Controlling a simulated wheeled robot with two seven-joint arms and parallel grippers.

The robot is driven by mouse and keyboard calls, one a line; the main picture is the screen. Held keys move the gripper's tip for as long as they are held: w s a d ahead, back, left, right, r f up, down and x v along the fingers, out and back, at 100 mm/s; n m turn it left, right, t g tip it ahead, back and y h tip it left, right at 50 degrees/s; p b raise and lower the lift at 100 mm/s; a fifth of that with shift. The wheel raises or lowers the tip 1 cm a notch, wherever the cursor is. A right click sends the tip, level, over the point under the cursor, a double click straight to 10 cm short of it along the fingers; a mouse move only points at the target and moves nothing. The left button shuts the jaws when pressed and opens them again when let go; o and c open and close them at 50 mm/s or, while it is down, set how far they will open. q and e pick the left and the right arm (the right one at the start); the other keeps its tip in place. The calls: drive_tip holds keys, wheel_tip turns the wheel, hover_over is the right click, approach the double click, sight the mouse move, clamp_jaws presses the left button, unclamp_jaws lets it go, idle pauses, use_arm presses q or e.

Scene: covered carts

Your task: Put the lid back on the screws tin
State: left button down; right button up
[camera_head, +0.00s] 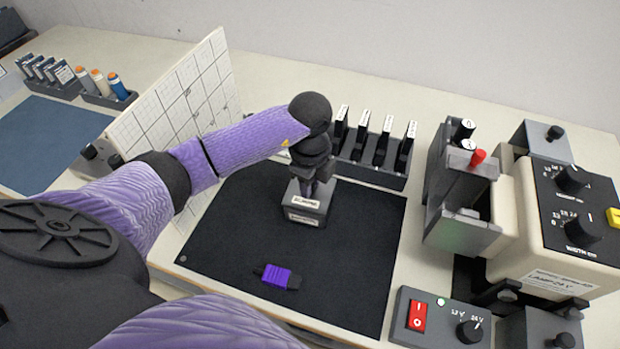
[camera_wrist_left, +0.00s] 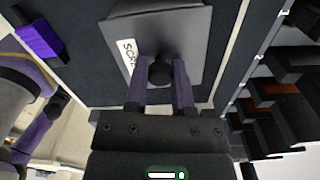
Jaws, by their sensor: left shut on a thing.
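The screws tin (camera_head: 303,218) is a small dark grey box with a white label, standing on the black mat towards the back. The grey lid (camera_head: 296,188), with its own label, is on or just above the tin, roughly in line with it; I cannot tell if it is fully seated. My left gripper (camera_head: 313,188) points down and is shut on the lid's knob. In the left wrist view the knob (camera_wrist_left: 160,70) is between the two fingers, and the lid (camera_wrist_left: 190,25) hides most of the tin. My right gripper is not in view.
A purple and black piece (camera_head: 277,277) lies on the mat (camera_head: 340,270) near the front. A rack (camera_head: 375,172) of black upright items stands behind the tin. A white grid panel (camera_head: 185,95) stands left; machines (camera_head: 570,215) and a switch box (camera_head: 440,318) stand right.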

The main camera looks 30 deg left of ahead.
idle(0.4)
use_arm(q)
unclamp_jaws()
idle(0.4)
